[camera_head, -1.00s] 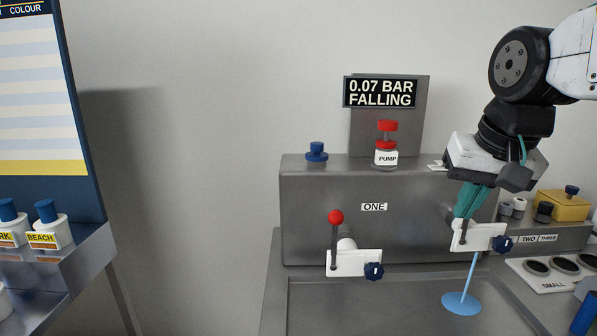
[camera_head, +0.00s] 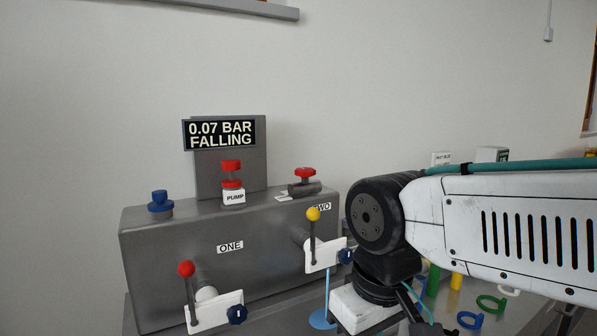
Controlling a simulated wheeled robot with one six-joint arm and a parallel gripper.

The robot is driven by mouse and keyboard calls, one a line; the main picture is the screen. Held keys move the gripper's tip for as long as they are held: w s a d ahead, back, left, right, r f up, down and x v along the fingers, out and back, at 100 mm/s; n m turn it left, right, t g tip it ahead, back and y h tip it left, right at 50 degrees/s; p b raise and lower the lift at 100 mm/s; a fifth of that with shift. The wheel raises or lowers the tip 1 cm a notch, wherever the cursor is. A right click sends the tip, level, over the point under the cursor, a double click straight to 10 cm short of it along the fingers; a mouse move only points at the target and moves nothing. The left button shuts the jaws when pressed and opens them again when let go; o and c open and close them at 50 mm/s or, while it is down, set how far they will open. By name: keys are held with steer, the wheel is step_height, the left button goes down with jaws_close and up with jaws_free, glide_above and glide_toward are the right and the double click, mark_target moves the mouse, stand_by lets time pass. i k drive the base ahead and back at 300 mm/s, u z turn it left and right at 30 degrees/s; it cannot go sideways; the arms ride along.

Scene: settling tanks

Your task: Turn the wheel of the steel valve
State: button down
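A steel valve (camera_head: 303,189) with a red wheel (camera_head: 305,173) lies on top of the grey metal box, at its right end. A white tag lies beside it. The wheel is in plain view with nothing touching it. My gripper (camera_head: 385,322) is at the bottom of the picture, right of the box and below the valve, well apart from the wheel. Its white housing shows, but its fingertips are hidden or out of the picture, so its opening cannot be told.
The grey box (camera_head: 180,260) carries a pump button (camera_head: 232,170), a blue knob (camera_head: 160,201) and a display (camera_head: 219,133) reading 0.07 BAR FALLING. Red-knobbed (camera_head: 187,270) and yellow-knobbed (camera_head: 313,215) levers stick out in front. Coloured rings (camera_head: 470,320) lie at lower right.

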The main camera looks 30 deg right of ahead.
mark_target(301, 172)
steer(key=k, duration=1)
steer(key=u, duration=0.85)
steer(key=i, duration=0.8)
steer(key=z, duration=0.9)
